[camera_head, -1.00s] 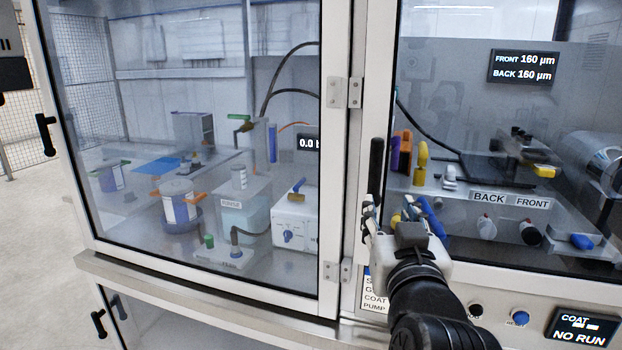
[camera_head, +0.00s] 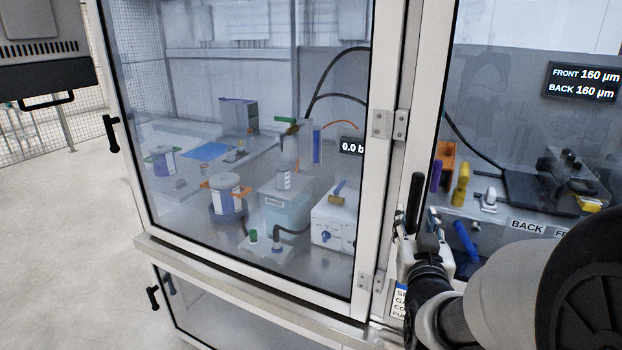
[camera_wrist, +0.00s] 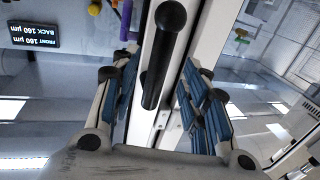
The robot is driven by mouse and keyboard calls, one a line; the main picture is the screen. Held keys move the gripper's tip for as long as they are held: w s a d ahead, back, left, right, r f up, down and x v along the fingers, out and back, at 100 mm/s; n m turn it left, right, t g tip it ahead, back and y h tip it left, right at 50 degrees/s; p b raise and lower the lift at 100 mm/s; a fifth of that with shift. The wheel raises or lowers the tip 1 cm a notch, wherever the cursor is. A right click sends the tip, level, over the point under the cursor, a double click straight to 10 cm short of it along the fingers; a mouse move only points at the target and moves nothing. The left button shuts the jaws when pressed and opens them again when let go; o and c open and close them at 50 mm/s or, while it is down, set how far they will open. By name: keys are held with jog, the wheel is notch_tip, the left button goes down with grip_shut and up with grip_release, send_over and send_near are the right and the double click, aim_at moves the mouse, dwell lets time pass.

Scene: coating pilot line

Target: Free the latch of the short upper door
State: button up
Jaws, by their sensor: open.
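The right-hand upper glass door is shut, and its black bar handle (camera_head: 415,203) stands upright on the white frame at the door's left edge. I cannot tell from its looks whether this is the short door. My gripper (camera_head: 408,236) is at the handle's lower end. In the wrist view the handle (camera_wrist: 163,50) lies between the two open, blue-padded fingers of my gripper (camera_wrist: 160,78), with gaps on both sides. No finger visibly touches it. My arm and gripper hide part of the door's lower left in the head view.
The left upper glass door (camera_head: 250,150) is shut, its handle (camera_head: 111,133) at its far left edge. A lower door handle (camera_head: 153,298) is below the ledge (camera_head: 240,284). Hinges (camera_head: 391,124) sit on the middle post. Floor at left is clear; a grey unit (camera_head: 48,75) hangs upper left.

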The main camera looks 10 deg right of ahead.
aim_at(414, 210)
jog(key=x, duration=0.6)
jog(key=shift+w, duration=0.1)
jog(key=shift+c, duration=0.6)
grip_shut()
